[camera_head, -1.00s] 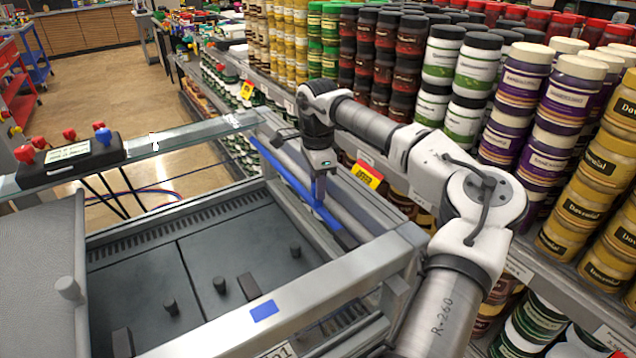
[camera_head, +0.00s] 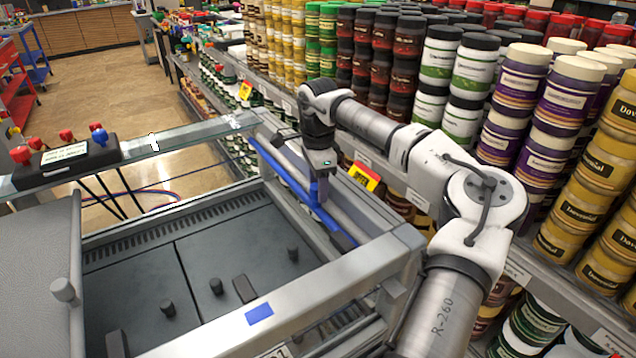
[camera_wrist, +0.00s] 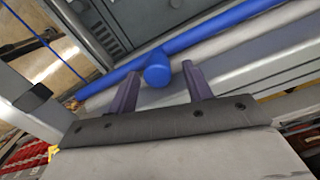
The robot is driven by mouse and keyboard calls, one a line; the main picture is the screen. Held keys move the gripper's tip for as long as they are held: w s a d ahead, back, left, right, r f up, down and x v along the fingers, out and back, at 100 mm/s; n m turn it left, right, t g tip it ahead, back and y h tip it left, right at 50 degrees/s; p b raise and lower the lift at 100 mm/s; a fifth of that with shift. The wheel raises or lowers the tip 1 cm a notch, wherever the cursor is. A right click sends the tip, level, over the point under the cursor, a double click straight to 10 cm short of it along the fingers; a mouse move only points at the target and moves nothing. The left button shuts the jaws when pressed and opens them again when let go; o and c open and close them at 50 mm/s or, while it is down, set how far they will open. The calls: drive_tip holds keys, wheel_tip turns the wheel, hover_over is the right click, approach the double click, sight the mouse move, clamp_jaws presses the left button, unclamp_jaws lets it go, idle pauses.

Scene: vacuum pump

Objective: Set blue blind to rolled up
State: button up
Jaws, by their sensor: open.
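The blue blind (camera_head: 290,181) shows as a long blue bar lying along the right side of the grey metal frame, beside a light grey roller. In the wrist view the blue bar (camera_wrist: 205,36) crosses the upper part of the picture, with a round blue knob (camera_wrist: 157,74) sticking out toward my gripper. My gripper (camera_wrist: 160,85) is open, with one finger on each side of the knob's end. I cannot tell whether the fingers touch it. In the head view my gripper (camera_head: 319,194) points down at the bar.
The frame's front beam (camera_head: 290,300) carries a blue patch (camera_head: 259,314). Dark panels with small knobs (camera_head: 217,286) lie inside the frame. A box with red and blue knobs (camera_head: 65,155) sits at left. Shelves of jars (camera_head: 455,75) stand close behind my arm.

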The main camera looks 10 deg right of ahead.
wheel_tip(320, 180, up, 14)
drive_tip(key=b, duration=0.2)
idle(0.4)
drive_tip(key=shift+f, duration=0.15)
